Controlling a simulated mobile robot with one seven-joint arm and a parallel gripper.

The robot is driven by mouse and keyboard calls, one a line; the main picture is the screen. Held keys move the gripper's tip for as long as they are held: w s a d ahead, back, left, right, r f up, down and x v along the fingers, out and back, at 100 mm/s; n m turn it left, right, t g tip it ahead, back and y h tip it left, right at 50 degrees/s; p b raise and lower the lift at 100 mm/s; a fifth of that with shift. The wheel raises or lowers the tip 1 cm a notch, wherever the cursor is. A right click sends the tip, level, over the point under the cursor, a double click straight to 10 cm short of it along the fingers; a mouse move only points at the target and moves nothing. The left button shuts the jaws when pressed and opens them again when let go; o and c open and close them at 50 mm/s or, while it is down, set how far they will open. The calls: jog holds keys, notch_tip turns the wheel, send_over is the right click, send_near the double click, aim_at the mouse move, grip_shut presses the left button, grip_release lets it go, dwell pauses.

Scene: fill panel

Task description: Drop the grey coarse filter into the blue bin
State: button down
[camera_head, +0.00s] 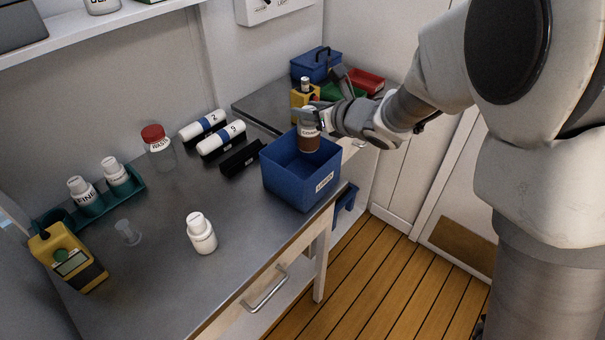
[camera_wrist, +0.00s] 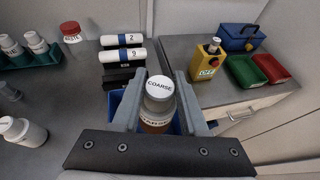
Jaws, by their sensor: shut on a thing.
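My gripper (camera_head: 316,116) is shut on the coarse filter (camera_head: 309,141), a small upright bottle with a grey cap and a brown body. The blue bin (camera_head: 290,181) is an open box with a white label near the right edge of the counter. The filter is over the bin's opening; I cannot tell whether its base is below the rim. In the wrist view the bin (camera_wrist: 116,101) is mostly hidden behind my gripper and the filter.
A white bottle (camera_head: 201,235) stands alone on the counter (camera_head: 165,270). A teal rack (camera_head: 92,204) holds white bottles. A yellow device (camera_head: 68,259), a red-capped waste jar (camera_head: 158,148) and numbered rolls (camera_head: 203,125) stand around. Behind are a blue toolbox (camera_head: 315,66) and red tray (camera_head: 366,81).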

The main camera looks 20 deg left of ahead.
jog(key=shift+c, duration=1.8)
grip_release()
jog(key=v, duration=1.7)
jog(key=shift+s, duration=0.25)
jog(key=shift+d, duration=0.1)
